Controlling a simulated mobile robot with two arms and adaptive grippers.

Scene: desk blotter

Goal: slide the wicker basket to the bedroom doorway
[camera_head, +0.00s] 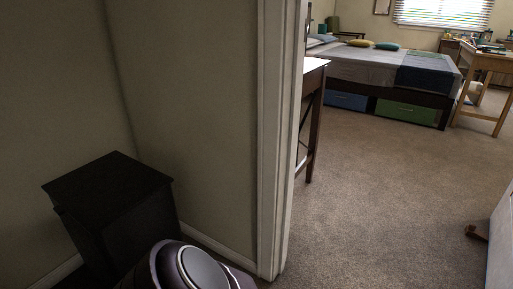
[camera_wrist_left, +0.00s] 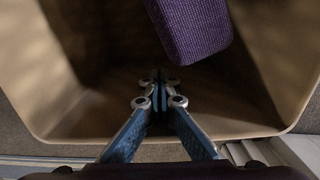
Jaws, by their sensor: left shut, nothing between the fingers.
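The basket (camera_wrist_left: 65,85), a tan open-topped container, fills most of the left wrist view; I cannot make out a wicker weave. A purple fabric-like block (camera_wrist_left: 190,28) shows inside or above it. My left gripper (camera_wrist_left: 160,78) is shut and empty, its blue fingers reaching over the near rim into the basket's opening. I cannot tell whether they touch the wall. The head view does not show the basket or either gripper. The bedroom doorway, with its white frame (camera_head: 272,150), stands mid-picture there and opens onto carpet.
A black cabinet (camera_head: 110,190) stands against the wall at left. Beyond the doorway are a dark-legged table (camera_head: 315,120), a bed (camera_head: 390,70) and a wooden desk (camera_head: 490,62). A white panel (camera_head: 502,240) edges the right. The carpet (camera_head: 390,190) between is clear.

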